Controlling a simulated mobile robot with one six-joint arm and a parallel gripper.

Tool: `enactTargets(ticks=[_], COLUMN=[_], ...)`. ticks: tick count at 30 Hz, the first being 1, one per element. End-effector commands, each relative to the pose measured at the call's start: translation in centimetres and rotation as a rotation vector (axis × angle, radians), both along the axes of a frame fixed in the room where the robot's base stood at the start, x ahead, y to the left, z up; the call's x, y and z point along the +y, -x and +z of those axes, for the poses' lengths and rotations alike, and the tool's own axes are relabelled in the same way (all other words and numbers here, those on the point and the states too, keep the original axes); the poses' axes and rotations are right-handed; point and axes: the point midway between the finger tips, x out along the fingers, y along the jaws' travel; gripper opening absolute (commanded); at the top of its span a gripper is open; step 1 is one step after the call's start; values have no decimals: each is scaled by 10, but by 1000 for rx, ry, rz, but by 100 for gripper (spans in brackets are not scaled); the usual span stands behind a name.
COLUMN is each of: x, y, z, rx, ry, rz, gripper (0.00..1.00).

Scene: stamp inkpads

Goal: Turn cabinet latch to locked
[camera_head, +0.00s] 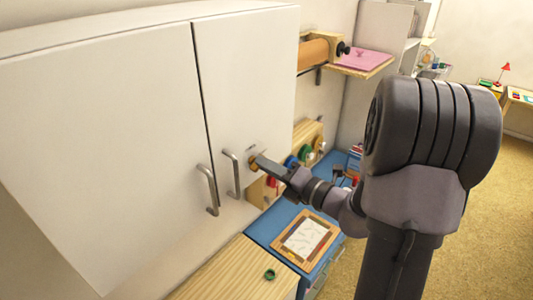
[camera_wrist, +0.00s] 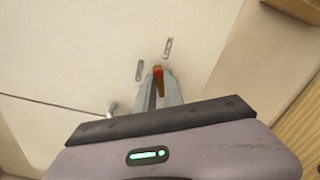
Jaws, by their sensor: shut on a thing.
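The white wall cabinet (camera_head: 110,130) has two shut doors, each with a metal bar handle. The latch (camera_head: 253,163) is a small brass-orange piece low on the right door, right of that door's handle (camera_head: 232,174). My gripper (camera_head: 262,163) reaches it from the right and is shut on it. In the wrist view the latch (camera_wrist: 158,74) shows orange between the two fingertips of my gripper (camera_wrist: 158,85), with a small red spot on it. The fingers hide much of the latch, so I cannot tell whether it stands locked.
Below are a blue-topped unit (camera_head: 270,226) with a framed white sheet (camera_head: 306,240), and a wooden top (camera_head: 240,272) with a green ring (camera_head: 270,274). Coloured rolls (camera_head: 304,154) hang behind my gripper. A shelf with pink sheets (camera_head: 360,62) is further right. Floor is free at right.

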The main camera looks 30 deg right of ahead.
Motion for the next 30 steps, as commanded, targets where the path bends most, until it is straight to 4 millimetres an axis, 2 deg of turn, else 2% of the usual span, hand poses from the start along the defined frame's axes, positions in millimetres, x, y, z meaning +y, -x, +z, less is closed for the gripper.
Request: enactTargets(ticks=[1,15,30], x=[-1,-1,-1], y=[0,0,0], z=[5,0,-2], rx=[14,128,167], ry=[-38,-358,-464], rz=[-1,-1,-1], gripper=[0,0,0])
